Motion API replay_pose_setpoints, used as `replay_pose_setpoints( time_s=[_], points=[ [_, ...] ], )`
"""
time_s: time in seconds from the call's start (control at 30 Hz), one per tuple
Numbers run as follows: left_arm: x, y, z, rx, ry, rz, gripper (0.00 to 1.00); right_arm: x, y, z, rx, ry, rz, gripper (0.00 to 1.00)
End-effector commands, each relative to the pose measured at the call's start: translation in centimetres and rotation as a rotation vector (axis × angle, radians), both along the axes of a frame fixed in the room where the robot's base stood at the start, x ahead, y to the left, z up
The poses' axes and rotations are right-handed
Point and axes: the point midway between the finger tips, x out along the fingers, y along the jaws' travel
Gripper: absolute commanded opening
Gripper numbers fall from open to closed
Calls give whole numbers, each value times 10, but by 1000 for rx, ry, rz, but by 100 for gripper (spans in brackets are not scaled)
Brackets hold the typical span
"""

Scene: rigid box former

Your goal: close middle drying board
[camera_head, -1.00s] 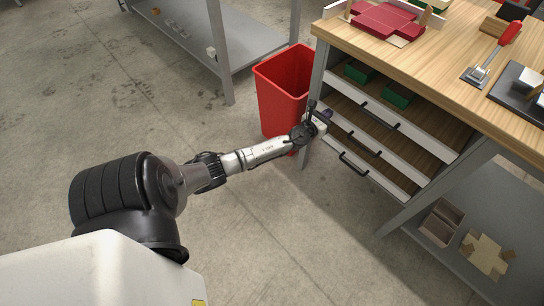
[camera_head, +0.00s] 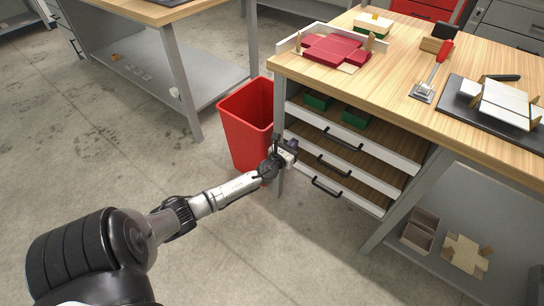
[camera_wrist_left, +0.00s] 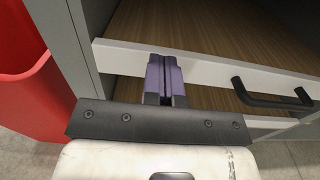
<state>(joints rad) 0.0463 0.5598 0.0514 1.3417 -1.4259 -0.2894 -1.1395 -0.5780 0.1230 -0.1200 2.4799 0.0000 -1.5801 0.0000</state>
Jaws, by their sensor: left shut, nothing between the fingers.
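The middle drying board has a pale front (camera_head: 357,172) with a black handle (camera_head: 333,166) and stands out from the workbench frame, between a top board (camera_head: 392,156) and a bottom board (camera_head: 355,198) that also stand out. My left gripper (camera_head: 291,148) is at the left end of the board fronts. In the left wrist view its purple fingers (camera_wrist_left: 165,76) are shut and empty, overlapping a pale front (camera_wrist_left: 205,73), apparently the middle one, left of its handle (camera_wrist_left: 272,97). I cannot tell whether they touch. My right gripper is not in view.
A red bin (camera_head: 247,125) stands close to the left of my gripper, beside the bench leg. Green boxes (camera_head: 354,118) sit on the top board. The wooden benchtop (camera_head: 385,75) holds a red box blank and tools. The floor in front is clear.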

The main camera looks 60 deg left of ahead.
Motion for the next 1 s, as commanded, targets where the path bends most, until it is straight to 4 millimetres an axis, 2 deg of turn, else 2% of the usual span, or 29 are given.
replay_pose_setpoints(
  time_s=[0.2, 0.5, 0.7, 1.0],
  points=[
    [-35, -21, 2, -1, 5, -9, 0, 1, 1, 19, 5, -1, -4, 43],
    [-80, -41, 0, 0, 3, -8, 0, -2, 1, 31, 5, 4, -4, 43],
    [-95, -48, -1, -1, 2, -7, 0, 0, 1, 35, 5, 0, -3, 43],
    [-99, -50, -1, 1, 1, -7, 0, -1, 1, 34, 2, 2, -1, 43]
  ],
)
